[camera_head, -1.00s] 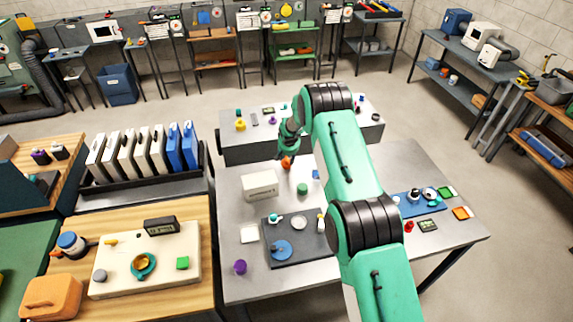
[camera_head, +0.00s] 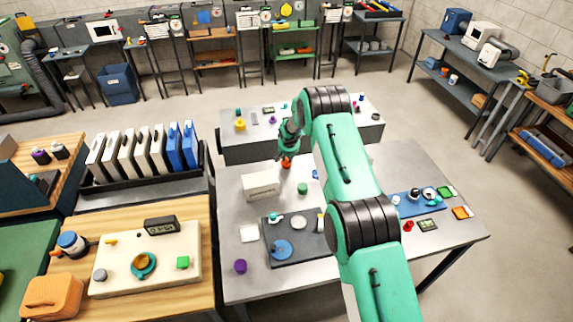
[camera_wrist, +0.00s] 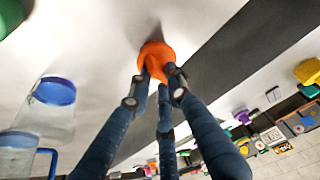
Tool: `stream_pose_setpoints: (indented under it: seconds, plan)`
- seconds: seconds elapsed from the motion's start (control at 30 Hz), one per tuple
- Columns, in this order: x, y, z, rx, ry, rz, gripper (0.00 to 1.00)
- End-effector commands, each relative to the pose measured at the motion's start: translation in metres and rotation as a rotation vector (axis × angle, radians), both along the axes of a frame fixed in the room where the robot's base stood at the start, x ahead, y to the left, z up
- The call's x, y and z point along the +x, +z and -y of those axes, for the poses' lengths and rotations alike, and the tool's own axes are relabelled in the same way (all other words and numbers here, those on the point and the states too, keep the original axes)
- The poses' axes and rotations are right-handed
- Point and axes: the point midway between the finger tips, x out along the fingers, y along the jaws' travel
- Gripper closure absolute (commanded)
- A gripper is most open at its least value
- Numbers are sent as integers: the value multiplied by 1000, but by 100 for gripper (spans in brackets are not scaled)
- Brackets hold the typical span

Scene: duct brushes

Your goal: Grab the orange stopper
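The orange stopper (camera_head: 286,162) is at the far part of the grey table, just below my gripper (camera_head: 287,153). In the wrist view the orange stopper (camera_wrist: 155,58) is a rounded orange piece against the pale tabletop. The three dark fingers of my gripper (camera_wrist: 156,78) converge on it, their tips close together against its near side. They look shut on it. The tips partly hide its lower part. I cannot tell whether it still touches the table.
A white box (camera_head: 261,186) stands left of the stopper. A green piece (camera_head: 303,188) and a small blue piece (camera_head: 316,174) lie nearby. A dark mat (camera_head: 306,246) with several items is in front. A blue-lidded clear container (camera_wrist: 50,105) is close by in the wrist view.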

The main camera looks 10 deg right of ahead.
Motion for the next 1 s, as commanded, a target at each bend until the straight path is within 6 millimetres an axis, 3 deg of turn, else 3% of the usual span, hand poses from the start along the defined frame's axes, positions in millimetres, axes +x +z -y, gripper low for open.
stream_pose_setpoints:
  seconds: [0.57, 1.0]
  plan:
    - [1, 8, 0, 0, 0, 2, 100]
    - [1, 61, 0, 0, 0, 3, 100]
